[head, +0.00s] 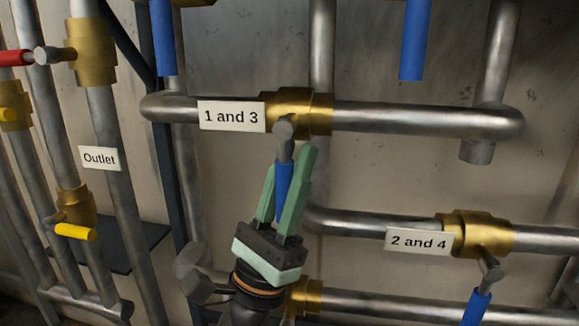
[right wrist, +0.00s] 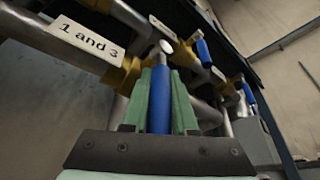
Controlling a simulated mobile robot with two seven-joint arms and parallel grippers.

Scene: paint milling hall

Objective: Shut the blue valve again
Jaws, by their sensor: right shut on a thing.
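A brass valve (head: 300,112) sits on a horizontal steel pipe beside the label "1 and 3" (head: 232,116). Its blue handle (head: 283,188) hangs down from a grey stem, across the line of the pipe. My right gripper (head: 288,162) reaches up from below, its green fingers shut around the blue handle, one on each side. In the right wrist view the blue handle (right wrist: 160,102) stands between the two green fingers, and the brass valve (right wrist: 122,74) is behind it. My left gripper is not in view.
A second blue-handled brass valve (head: 476,232) is at the lower right by the label "2 and 4" (head: 418,241). Two more blue handles hang at the top. Red and yellow handled valves are at the left by "Outlet" (head: 100,158). Pipes surround the gripper closely.

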